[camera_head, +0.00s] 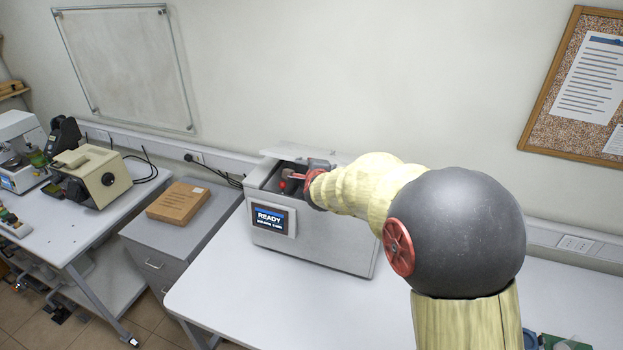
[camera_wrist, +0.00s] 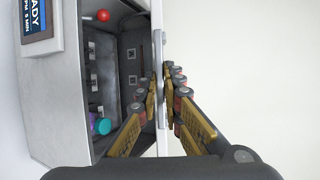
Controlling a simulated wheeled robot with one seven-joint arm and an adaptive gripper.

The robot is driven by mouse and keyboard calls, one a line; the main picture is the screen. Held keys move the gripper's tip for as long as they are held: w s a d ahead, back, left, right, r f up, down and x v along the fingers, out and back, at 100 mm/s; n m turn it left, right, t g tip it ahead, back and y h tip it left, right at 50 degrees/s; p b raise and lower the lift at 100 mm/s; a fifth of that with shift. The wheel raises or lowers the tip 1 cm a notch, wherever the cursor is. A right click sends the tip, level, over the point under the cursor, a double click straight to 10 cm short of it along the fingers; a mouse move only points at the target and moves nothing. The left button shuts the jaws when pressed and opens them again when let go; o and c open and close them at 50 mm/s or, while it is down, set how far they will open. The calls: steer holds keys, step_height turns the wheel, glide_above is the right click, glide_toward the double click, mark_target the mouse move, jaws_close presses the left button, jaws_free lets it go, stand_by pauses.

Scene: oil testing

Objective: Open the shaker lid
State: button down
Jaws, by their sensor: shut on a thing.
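The shaker (camera_head: 315,245) is a grey box with a READY screen (camera_head: 271,220) on its front. Its interior (camera_wrist: 120,65) shows, so the lid is at least partly open. The pale lid (camera_head: 300,152) shows behind the opening in the head view. In the wrist view the lid (camera_wrist: 158,40) is a thin edge-on strip between my fingers. My gripper (camera_wrist: 161,88) is shut on this strip, one finger on each side. In the head view my gripper (camera_head: 305,177) is at the top of the shaker, and my arm hides part of the lid and opening.
Inside the shaker are a red ball (camera_wrist: 103,15) and cyan and purple caps (camera_wrist: 102,126). The white table (camera_head: 225,280) is clear in front. A cardboard box (camera_head: 178,201) lies on a grey cabinet to the left. The wall (camera_head: 330,70) stands close behind.

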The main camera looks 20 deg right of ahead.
steer(key=w+d+r+p, duration=0.1)
steer(key=r, duration=0.1)
steer(key=w+d+r+p, duration=0.1)
steer(key=r, duration=0.2)
steer(key=w+d+r, duration=0.1)
steer(key=r, duration=0.1)
steer(key=shift+r+p, duration=0.4)
steer(key=w+d+r+p, duration=0.4)
steer(key=w+d+r, duration=0.2)
steer(key=r, duration=0.1)
steer(key=shift+d+r, duration=0.15)
steer(key=shift+w, duration=0.1)
steer(key=c, duration=1.9)
jaws_free()
steer(key=v, duration=1.2)
